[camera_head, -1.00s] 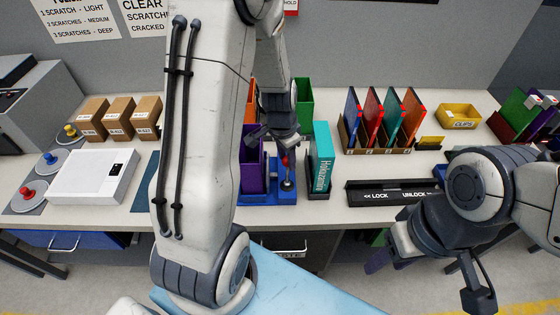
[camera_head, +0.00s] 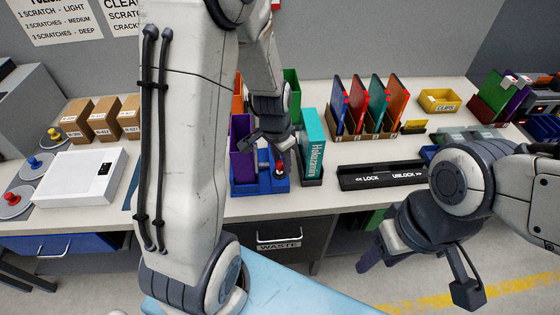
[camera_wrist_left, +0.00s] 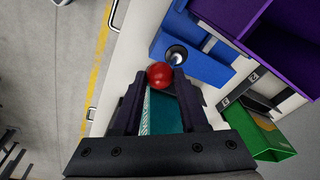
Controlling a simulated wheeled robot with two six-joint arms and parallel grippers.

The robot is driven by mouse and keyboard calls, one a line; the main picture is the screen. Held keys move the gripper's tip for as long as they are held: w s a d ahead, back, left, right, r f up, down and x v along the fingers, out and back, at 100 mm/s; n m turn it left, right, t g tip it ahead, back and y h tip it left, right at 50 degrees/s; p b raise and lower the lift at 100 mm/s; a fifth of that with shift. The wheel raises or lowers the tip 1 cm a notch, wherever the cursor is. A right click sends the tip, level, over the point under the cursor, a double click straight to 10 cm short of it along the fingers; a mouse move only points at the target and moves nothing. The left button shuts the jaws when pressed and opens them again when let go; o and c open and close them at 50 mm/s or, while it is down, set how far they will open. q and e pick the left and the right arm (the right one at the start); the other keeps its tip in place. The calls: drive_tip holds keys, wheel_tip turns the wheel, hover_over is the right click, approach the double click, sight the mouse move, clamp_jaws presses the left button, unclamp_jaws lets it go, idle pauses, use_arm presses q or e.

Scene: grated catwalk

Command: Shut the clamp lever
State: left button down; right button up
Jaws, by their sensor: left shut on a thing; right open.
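The clamp is a blue block (camera_head: 262,187) on the bench, beside a purple upright holder (camera_head: 241,150). Its lever ends in a red ball knob (camera_head: 280,167). My left gripper (camera_head: 276,160) is at the knob, above the front of the block. In the left wrist view the red knob (camera_wrist_left: 159,75) sits between the two dark fingertips, which are shut on it. The blue clamp body (camera_wrist_left: 212,66) lies just beyond, with a dark round part near the knob. The lever's shaft is mostly hidden. My right gripper (camera_head: 418,272) is open and empty, in front of the bench edge.
A teal book (camera_head: 313,140) stands close to the right of the clamp. A black lock/unlock bar (camera_head: 382,175) lies further right. A green bin (camera_head: 291,88) is behind. The WASTE drawer (camera_head: 280,240) is below the bench edge.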

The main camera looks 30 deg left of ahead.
use_arm(q)
drive_tip(key=shift+s+d+f, duration=0.2)
drive_tip(key=shift+s+f, duration=0.15)
drive_tip(key=shift+s, duration=0.25)
drive_tip(key=shift+c, duration=2.3)
unclamp_jaws()
drive_tip(key=shift+d, duration=0.1)
drive_tip(key=shift+w+r, duration=0.1)
drive_tip(key=shift+r, duration=0.1)
drive_tip(key=shift+w+a+r, duration=0.1)
drive_tip(key=shift+a+r, duration=0.1)
wheel_tip(320, 180, up, 10)
drive_tip(key=s, duration=0.1)
drive_tip(key=shift+s, duration=0.3)
drive_tip(key=shift+f, duration=0.1)
